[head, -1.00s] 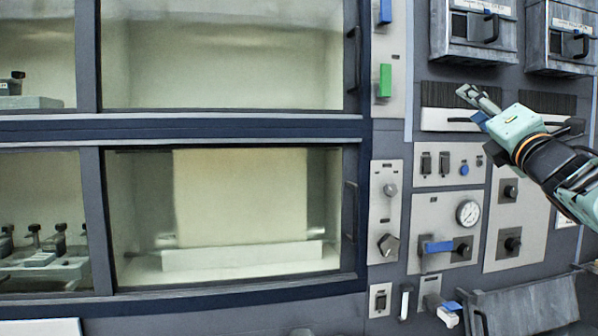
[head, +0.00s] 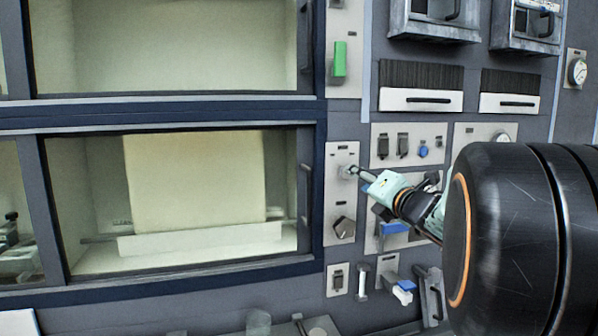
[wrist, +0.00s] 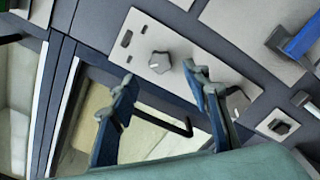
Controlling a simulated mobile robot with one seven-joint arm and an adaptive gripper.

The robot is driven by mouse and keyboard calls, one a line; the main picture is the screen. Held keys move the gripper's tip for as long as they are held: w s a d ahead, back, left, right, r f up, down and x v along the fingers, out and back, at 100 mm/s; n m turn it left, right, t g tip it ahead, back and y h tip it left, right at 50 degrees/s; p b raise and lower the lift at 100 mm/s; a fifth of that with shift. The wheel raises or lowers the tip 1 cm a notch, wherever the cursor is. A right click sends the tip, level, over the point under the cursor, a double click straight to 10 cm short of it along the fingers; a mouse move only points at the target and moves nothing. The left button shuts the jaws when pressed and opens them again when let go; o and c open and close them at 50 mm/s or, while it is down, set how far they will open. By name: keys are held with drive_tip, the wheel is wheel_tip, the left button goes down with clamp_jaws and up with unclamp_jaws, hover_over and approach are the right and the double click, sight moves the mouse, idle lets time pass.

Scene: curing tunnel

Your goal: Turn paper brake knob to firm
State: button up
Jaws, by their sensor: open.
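A narrow grey panel (head: 340,205) right of the lower window carries two knobs. The upper knob (head: 346,171) is small and light grey; the lower knob (head: 344,228) is darker and angular. The labels are too small to read, so I cannot tell which is the paper brake. The lower knob (wrist: 237,99) shows partly behind the right finger. Contact cannot be told.
A window door handle (head: 305,190) stands just left of the panel. A blue lever (head: 395,228) projects right of it, near my wrist. A small switch panel (head: 338,279) is below. My arm covers the right side of the head view.

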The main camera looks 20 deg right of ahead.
drive_tip(key=w+p, duration=0.1)
drive_tip(key=w, duration=0.6)
drive_tip(key=shift+a, duration=0.1)
drive_tip(key=c, duration=1.2)
drive_tip(key=shift+m, duration=0.3)
drive_tip(key=shift+f+m+p, duration=0.1)
drive_tip(key=shift+m+p, duration=1.5)
drive_tip(key=shift+m, duration=7.1)
